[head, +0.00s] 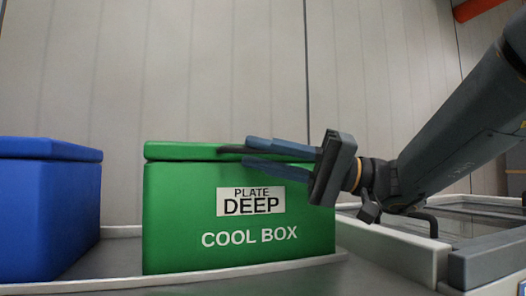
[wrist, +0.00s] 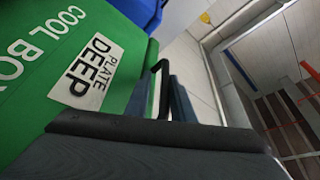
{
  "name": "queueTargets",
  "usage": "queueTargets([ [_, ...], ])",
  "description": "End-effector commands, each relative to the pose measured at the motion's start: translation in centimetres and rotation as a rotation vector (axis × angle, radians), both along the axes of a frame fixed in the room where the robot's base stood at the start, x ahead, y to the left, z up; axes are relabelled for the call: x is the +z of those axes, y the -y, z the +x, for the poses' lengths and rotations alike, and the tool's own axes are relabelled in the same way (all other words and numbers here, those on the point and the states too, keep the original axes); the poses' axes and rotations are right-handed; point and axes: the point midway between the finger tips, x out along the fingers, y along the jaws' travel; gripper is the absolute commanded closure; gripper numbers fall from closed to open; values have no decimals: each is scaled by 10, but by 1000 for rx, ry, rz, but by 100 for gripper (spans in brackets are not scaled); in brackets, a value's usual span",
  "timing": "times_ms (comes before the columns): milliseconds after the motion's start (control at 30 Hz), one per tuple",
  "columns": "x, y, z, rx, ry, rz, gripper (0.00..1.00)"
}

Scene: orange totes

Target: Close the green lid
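The green lid (head: 180,151) lies level on top of the green cool box (head: 180,215), with only a thin dark line between them in the head view. The box front has a white "PLATE DEEP" label and shows in the wrist view too (wrist: 30,75). A black handle (head: 229,150) sticks out at the lid's front; it also shows in the wrist view (wrist: 161,66). My gripper (head: 246,152) is at the lid's front right, one finger above the handle and one below. In the wrist view its fingers (wrist: 159,80) stand apart with the handle between them. I cannot tell whether either touches it.
A blue box with a blue lid (head: 48,205) stands to the left, with a gap before the green box. A pale-edged tray or counter (head: 405,247) is at the right. A plain panelled wall (head: 220,70) is behind. The space above the lid is clear.

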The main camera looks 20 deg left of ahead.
Motion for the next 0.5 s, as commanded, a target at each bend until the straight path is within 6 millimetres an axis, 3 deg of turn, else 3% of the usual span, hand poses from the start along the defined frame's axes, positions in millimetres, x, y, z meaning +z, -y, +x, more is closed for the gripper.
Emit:
queueTargets([
  [500, 2, 5, 2, -3, 3, 3, 81],
])
